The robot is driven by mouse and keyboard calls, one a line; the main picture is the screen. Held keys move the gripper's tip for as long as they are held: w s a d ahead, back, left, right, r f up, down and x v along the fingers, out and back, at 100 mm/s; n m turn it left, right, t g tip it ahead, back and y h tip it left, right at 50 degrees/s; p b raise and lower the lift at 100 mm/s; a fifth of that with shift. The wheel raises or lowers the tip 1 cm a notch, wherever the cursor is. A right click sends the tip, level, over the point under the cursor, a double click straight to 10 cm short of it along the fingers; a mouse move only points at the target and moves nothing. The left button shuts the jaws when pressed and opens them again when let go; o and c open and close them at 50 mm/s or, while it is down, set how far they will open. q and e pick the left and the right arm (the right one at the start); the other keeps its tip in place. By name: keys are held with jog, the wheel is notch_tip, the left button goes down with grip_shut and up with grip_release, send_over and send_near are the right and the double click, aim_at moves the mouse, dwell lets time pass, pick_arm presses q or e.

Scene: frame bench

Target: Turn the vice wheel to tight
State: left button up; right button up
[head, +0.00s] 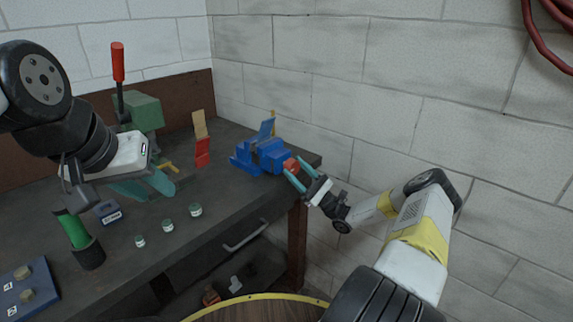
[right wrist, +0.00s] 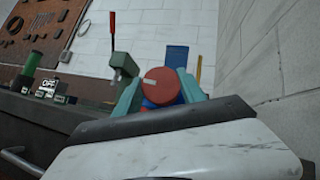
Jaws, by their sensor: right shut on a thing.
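The blue vice (head: 262,154) stands at the right end of the dark bench. Its red wheel (head: 291,165) faces the front right. My right gripper (head: 295,172) has its teal fingers on either side of the red wheel and is shut on it. In the right wrist view the red wheel (right wrist: 162,86) sits between the two teal fingers, with the blue vice body (right wrist: 177,57) partly hidden behind it. My left gripper (head: 160,188) hangs over the left part of the bench, away from the vice; its finger opening is hard to make out.
A green press with a red-handled lever (head: 140,110) stands at the back. A red-and-tan tool (head: 202,150) is left of the vice. Several small jars (head: 168,226), a green cylinder in a black holder (head: 75,230) and a blue numbered board (head: 25,285) are nearer. A block wall is close on the right.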

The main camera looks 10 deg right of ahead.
jog(key=m+t+h, duration=0.2)
jog(key=m+t, duration=0.1)
jog(key=m, duration=0.1)
jog(key=m+t+h, duration=0.3)
jog(key=m, duration=0.2)
jog(key=shift+s+f+t, duration=0.1)
jog(key=shift+s+t, duration=0.05)
jog(key=shift+t, duration=0.25)
jog(key=m+t+h, duration=0.2)
jog(key=m+h, duration=0.2)
jog(key=m, duration=0.1)
jog(key=m+t+h, duration=0.2)
jog(key=m+h, duration=0.3)
jog(key=shift+a, duration=0.1)
jog(key=m+h, duration=0.3)
jog(key=m, duration=0.1)
jog(key=m+g+h, duration=0.1)
jog(key=m+h, duration=0.3)
jog(key=m, duration=0.1)
jog(key=shift+r+h, duration=0.2)
jog(key=shift+h, duration=0.1)
jog(key=shift+m+g+h, duration=1)
jog(key=shift+m+g, duration=0.1)
jog(key=shift+m, duration=1.2)
jog(key=o, duration=1.4)
